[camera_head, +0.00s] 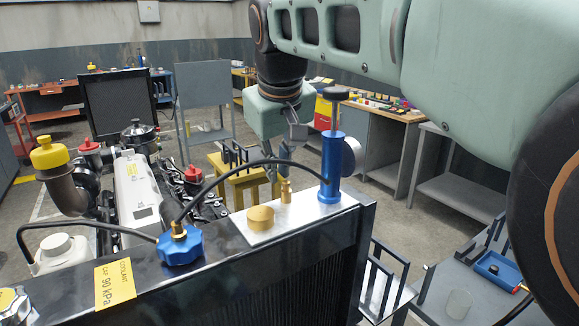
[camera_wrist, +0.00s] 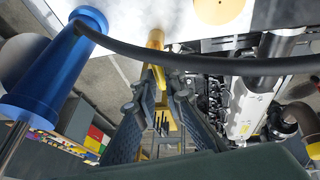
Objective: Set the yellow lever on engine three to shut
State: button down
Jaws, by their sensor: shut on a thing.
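An engine (camera_head: 137,190) with a grey cover and red caps stands at the left, behind the block.
A blue pump cylinder (camera_head: 332,168) stands close right of my gripper. A black hose (camera_head: 235,168) runs from it to a blue cap (camera_head: 180,246). A yellow stool (camera_head: 236,182) and benches stand behind.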

dwell(0.5)
jog(key=c, duration=2)
grip_release()
notch_tip(320, 180, up, 10)
jog(key=shift+r, duration=0.1)
